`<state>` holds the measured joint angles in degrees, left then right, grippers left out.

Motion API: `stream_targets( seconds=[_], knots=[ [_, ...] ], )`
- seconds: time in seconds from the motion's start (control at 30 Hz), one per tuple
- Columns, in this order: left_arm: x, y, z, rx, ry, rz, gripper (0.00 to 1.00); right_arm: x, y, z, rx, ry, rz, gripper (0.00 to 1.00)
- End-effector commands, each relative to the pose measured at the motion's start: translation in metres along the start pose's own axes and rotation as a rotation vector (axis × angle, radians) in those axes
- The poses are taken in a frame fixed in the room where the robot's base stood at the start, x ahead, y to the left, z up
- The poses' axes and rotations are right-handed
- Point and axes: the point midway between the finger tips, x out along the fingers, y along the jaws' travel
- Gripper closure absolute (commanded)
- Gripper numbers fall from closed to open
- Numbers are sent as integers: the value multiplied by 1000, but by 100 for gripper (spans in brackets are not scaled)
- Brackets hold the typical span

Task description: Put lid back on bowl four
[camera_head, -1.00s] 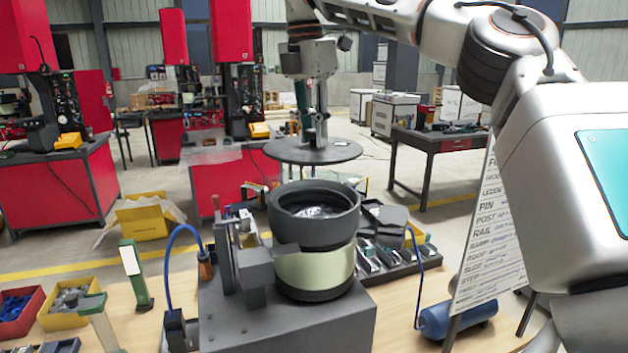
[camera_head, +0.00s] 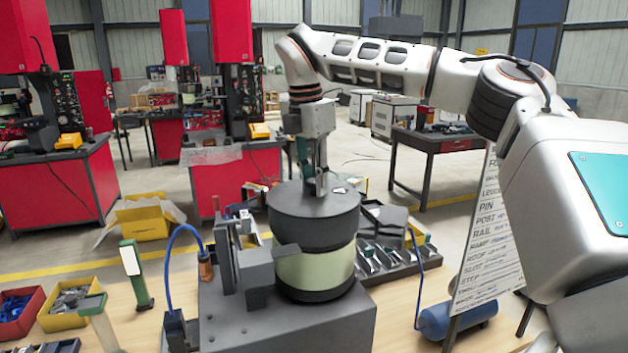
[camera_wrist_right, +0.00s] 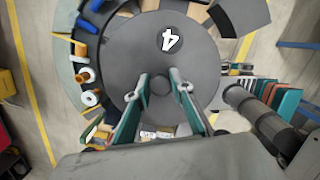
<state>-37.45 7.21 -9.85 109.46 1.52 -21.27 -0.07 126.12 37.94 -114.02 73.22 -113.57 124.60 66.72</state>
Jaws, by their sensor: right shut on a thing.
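The dark grey round lid (camera_head: 290,200) lies over the mouth of bowl four (camera_head: 316,268), a dark feeder bowl with a pale green band, on a grey base block. The lid looks level and seated on the rim, and the bowl's inside is hidden. My right gripper (camera_head: 317,188) points down at the lid's middle and is shut on its knob. In the right wrist view the lid (camera_wrist_right: 200,60) carries a white "4" label, and the gripper's green fingers (camera_wrist_right: 160,95) stand on either side of the small knob. My left gripper is not in view.
A lamp-like post (camera_head: 135,275) and parts bins (camera_head: 68,303) are further left. A sign board (camera_head: 480,240) and blue cylinder (camera_head: 455,318) are at right.

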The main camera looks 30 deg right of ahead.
Motion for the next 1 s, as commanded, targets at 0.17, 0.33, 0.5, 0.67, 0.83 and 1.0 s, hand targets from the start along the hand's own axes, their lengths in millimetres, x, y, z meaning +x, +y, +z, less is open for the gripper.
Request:
stream_targets(
  seconds=[0.17,0.33,0.5,0.67,0.83,1.0],
  knots=[
    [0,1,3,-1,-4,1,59,2,0,0,0,0,0,61],
    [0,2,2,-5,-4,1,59,1,0,0,0,0,-1,61],
    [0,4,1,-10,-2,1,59,0,0,0,0,0,0,61],
    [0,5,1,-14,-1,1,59,-12,1,0,1,-2,2,61],
    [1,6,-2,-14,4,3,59,-44,1,0,2,-3,4,61],
    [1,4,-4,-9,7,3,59,-79,1,0,3,-3,3,61]
  ],
)
